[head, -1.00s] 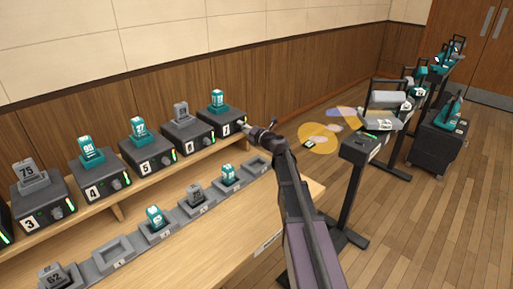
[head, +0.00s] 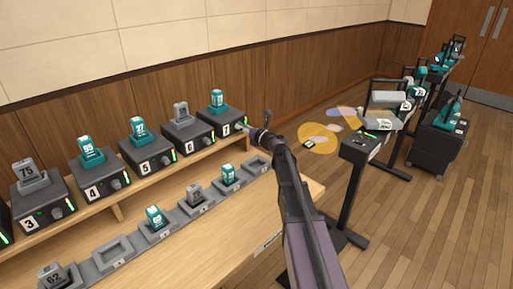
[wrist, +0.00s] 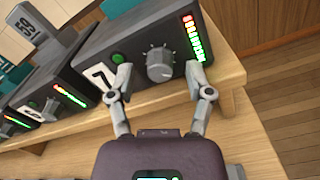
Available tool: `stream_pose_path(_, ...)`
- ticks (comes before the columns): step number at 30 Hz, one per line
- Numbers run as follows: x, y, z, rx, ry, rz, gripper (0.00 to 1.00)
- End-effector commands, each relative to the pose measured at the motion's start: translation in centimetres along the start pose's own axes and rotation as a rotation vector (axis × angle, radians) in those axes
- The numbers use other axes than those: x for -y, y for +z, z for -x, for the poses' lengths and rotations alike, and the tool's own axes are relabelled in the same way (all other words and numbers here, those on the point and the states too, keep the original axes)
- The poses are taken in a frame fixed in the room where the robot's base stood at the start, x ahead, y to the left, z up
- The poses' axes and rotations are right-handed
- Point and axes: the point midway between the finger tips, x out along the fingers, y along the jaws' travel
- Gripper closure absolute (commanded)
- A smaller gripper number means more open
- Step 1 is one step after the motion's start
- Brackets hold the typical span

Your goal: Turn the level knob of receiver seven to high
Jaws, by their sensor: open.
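Receiver seven (head: 216,125) is a dark box at the right end of the upper shelf, with a teal block on top. In the wrist view its front (wrist: 135,55) shows a white 7 label, a green round button, a lit level bar and the grey level knob (wrist: 159,64) with tick marks around it. My gripper (wrist: 160,78) is open, its two fingers on either side of the knob and apart from it. The left fingertip is near the green button and the right one is just below the level bar. In the head view my gripper (head: 246,132) is at the receiver's front and hides the knob.
Receiver six (head: 184,134) stands just left, with more receivers along the shelf. A row of grey trays (head: 160,231), some holding blocks, lies on the lower table. A dark stand (head: 359,150) is on the right.

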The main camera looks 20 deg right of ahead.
Motion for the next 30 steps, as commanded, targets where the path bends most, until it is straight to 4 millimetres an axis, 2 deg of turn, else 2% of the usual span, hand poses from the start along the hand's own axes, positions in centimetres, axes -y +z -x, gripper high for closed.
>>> stream_pose_path(30, 0.15, 0.06, 0.0, 0.0, 0.0, 0.681, 0.34)
